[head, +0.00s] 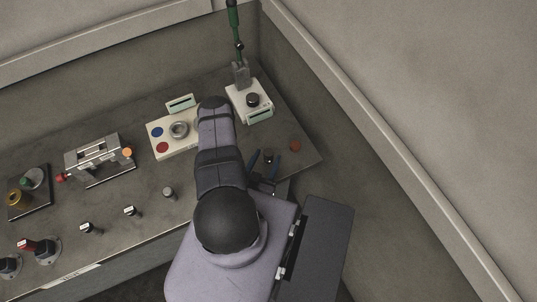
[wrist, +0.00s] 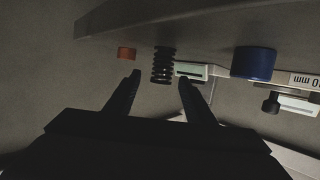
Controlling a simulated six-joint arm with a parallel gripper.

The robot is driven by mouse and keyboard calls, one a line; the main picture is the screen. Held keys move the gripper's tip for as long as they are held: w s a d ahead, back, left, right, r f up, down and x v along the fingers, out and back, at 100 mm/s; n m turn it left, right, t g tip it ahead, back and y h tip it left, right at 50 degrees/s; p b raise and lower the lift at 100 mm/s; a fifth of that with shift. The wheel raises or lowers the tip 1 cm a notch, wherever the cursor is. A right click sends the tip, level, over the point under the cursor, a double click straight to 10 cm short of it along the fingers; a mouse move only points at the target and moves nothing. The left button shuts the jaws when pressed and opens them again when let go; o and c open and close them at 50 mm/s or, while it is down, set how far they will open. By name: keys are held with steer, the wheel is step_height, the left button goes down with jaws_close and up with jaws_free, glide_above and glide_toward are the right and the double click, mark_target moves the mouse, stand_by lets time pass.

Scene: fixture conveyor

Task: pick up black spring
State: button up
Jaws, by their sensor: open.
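The black spring (wrist: 163,65) stands upright on the table in the wrist view, which shows the scene upside down. In the head view it is a small dark spot (head: 269,158) between the blue-looking fingers. My gripper (wrist: 160,80) is open, with one finger to each side of the spring and the tips close to it. I see no clear contact. In the head view my gripper (head: 265,159) is low over the table's right part, partly behind my arm.
A small orange-brown cylinder (wrist: 127,53) stands beside the spring, near the table's right edge (head: 295,146). A blue cylinder (wrist: 254,63) is on the spring's other side. A white device with a black knob (head: 252,100) stands behind. Several fixtures fill the table's left.

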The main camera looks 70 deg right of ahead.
mark_target(272, 147)
steer(key=shift+d+f+b, duration=0.5)
steer(key=shift+d+b, duration=0.1)
steer(key=shift+b, duration=1.45)
steer(key=shift+d+b, duration=0.3)
steer(key=shift+b, duration=0.9)
steer(key=shift+d+r+b, duration=0.1)
steer(key=shift+r+b, duration=0.05)
steer(key=shift+b, duration=0.2)
steer(key=shift+f+b+x, duration=0.1)
steer(key=shift+b+x, duration=0.35)
steer(key=shift+x, duration=0.85)
steer(key=shift+f+b+x, duration=0.15)
steer(key=shift+b+x, duration=0.25)
steer(key=shift+x, duration=0.95)
steer(key=shift+w, duration=0.1)
steer(key=c, duration=1.1)
